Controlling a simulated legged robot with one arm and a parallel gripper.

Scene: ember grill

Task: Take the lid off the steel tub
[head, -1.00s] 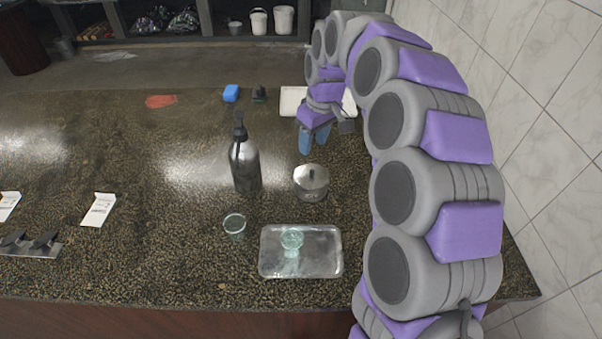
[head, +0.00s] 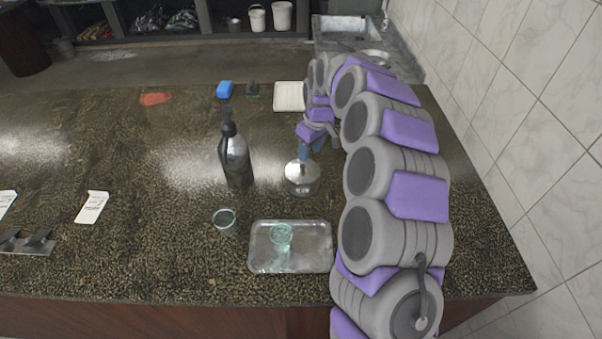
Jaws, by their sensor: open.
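The steel tub (head: 302,187) stands upright on the dark speckled counter, behind the metal tray. Its shiny lid (head: 296,171) sits on top. My gripper (head: 311,152) is directly above and slightly behind the lid, with its blue fingers pointing down. The fingers are open and overlap the lid's top in this view. The knob on the lid is hidden or blurred by the fingers, and I cannot tell whether they touch it.
A dark bottle (head: 235,158) stands left of the tub. A metal tray (head: 262,266) holding a glass (head: 281,236) lies in front, with another glass cup (head: 224,219) to its left. A white tray (head: 289,96) lies behind. The counter's left middle is mostly clear.

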